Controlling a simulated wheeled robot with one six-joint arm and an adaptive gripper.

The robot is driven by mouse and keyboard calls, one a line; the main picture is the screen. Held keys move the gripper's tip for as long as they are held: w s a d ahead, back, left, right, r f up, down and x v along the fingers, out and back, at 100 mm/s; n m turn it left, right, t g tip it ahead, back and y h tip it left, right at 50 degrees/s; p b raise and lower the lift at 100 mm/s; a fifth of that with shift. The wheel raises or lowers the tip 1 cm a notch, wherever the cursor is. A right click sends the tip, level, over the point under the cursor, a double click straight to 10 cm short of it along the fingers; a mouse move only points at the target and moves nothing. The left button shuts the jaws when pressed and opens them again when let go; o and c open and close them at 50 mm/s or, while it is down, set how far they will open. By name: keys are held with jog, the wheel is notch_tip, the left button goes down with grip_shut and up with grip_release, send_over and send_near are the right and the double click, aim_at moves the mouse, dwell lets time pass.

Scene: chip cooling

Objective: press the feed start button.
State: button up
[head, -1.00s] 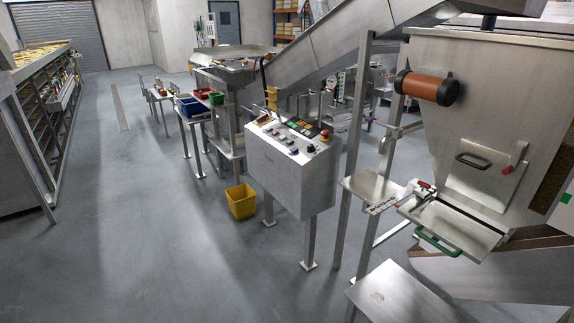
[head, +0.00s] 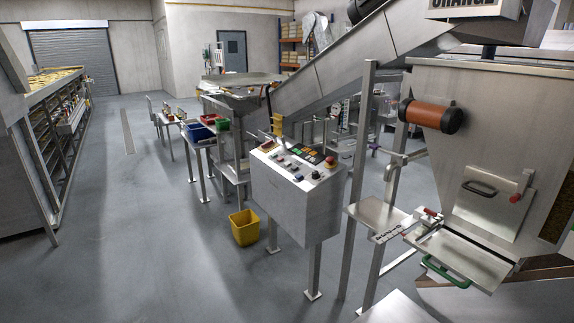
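A metal control box (head: 297,195) stands on legs near the middle of the head view. Its sloped top panel (head: 285,170) carries several small buttons and knobs, a cluster of coloured square buttons (head: 310,156) in orange and green, and a red mushroom button (head: 331,162) at the right end. The labels are too small to read, so I cannot tell which one is the feed start button. My gripper is not in view.
A yellow bin (head: 245,227) sits on the floor left of the box. A hopper (head: 480,150) with a green-handled tray (head: 450,272) and a small shelf (head: 387,218) stand at the right. An inclined conveyor (head: 345,65) passes behind. The floor at left (head: 150,250) is open.

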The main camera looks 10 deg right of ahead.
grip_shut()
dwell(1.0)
